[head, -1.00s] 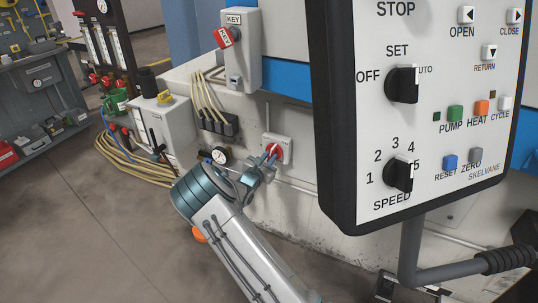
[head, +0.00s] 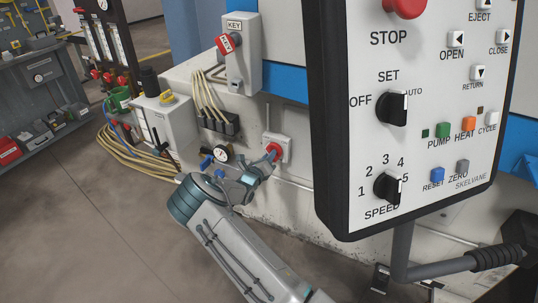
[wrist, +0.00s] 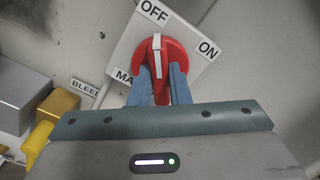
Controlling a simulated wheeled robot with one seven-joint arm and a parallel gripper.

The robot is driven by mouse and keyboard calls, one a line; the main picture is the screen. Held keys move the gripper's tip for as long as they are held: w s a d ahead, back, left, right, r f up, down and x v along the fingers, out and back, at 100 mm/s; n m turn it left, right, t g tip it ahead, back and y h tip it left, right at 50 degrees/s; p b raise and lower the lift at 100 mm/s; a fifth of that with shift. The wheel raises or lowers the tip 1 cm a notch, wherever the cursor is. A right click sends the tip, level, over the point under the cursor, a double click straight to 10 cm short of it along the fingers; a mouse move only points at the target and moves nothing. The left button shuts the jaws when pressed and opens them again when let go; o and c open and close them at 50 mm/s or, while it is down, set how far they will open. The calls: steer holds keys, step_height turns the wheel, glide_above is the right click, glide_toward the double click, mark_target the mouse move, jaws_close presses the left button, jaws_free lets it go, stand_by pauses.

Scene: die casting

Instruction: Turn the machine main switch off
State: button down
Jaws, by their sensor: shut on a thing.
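The main switch is a red rotary knob (wrist: 160,50) with a white pointer line, on a white plate (wrist: 120,62) marked OFF and ON. In the wrist view the pointer line runs straight up to the OFF label (wrist: 154,12); the ON label (wrist: 208,49) is to the right. The lower label is partly hidden by my gripper. My gripper (wrist: 160,82) is shut on the knob, one blue-grey finger on each side. In the head view the red knob (head: 273,149) is on the low wall plate, with my gripper (head: 263,159) at it.
A large control panel (head: 335,120) hangs close on the right, with a bar handle (head: 445,266) below. A key switch box (head: 240,60) and a cable block (head: 218,124) are above left of the switch. A gauge (head: 221,153) is close beside my gripper.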

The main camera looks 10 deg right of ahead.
steer(key=shift+n, duration=0.6)
steer(key=c, duration=1.4)
jaws_free()
steer(key=shift+o, duration=0.2)
steer(key=p+v, duration=0.1)
steer(key=v, duration=1.3)
